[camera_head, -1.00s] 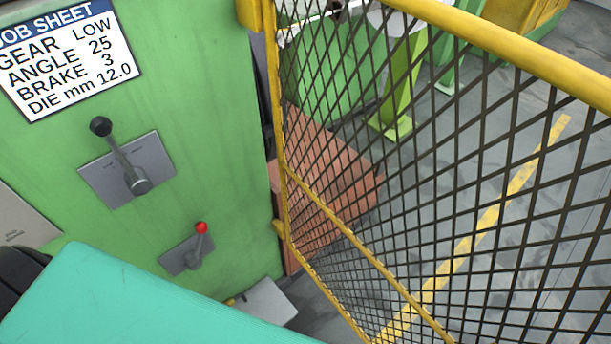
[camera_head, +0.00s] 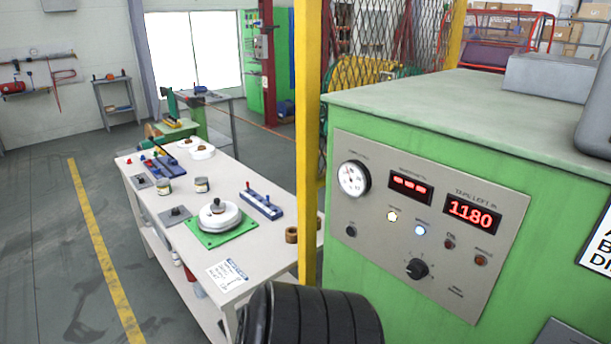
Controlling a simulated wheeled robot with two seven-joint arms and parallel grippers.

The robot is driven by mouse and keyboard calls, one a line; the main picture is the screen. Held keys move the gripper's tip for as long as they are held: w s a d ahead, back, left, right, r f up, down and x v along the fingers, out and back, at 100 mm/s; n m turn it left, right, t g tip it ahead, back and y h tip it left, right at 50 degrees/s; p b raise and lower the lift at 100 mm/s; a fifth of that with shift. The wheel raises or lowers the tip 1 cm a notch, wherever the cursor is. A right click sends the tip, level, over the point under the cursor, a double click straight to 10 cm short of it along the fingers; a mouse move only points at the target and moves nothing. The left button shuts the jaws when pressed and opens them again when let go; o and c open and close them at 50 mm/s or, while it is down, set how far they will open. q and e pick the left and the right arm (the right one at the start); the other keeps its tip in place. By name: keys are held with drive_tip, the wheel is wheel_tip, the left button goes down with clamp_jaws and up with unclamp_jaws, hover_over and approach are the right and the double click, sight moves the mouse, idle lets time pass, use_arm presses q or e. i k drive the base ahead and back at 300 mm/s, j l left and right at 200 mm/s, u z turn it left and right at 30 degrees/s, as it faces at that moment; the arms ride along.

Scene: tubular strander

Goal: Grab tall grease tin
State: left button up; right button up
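One is a small tin with a pale label (camera_head: 202,186). Neither gripper is in view. No gripper is seen touching anything on the bench.
A green control cabinet (camera_head: 440,150) fills the right side, with a yellow post (camera_head: 308,130) and mesh fence beside it. The bench also holds a white round device on a green plate (camera_head: 217,217) and a blue block (camera_head: 261,205). Open floor (camera_head: 50,250) lies left of the bench.

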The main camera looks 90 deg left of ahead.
sight(201, 182)
drive_tip(key=k+j+u, duration=0.15)
drive_tip(key=u, duration=1.65)
drive_tip(key=l+u, duration=0.1)
drive_tip(key=u, duration=0.35)
drive_tip(key=l+u, duration=0.1)
drive_tip(key=u, duration=0.4)
drive_tip(key=l+u, duration=0.1)
drive_tip(key=u, duration=0.35)
drive_tip(key=k+u, duration=0.1)
drive_tip(key=u, duration=0.4)
drive_tip(key=i+j+u, duration=0.1)
drive_tip(key=i+u, duration=0.15)
drive_tip(key=u, duration=0.2)
drive_tip(key=i+u, duration=0.2)
drive_tip(key=u, duration=0.25)
drive_tip(key=i, duration=3.45)
drive_tip(key=i+z, duration=0.35)
drive_tip(key=i+j+z, duration=0.15)
drive_tip(key=z, duration=0.2)
drive_tip(key=i+j+z, duration=0.35)
drive_tip(key=l+z, duration=0.1)
drive_tip(key=z, duration=1.8)
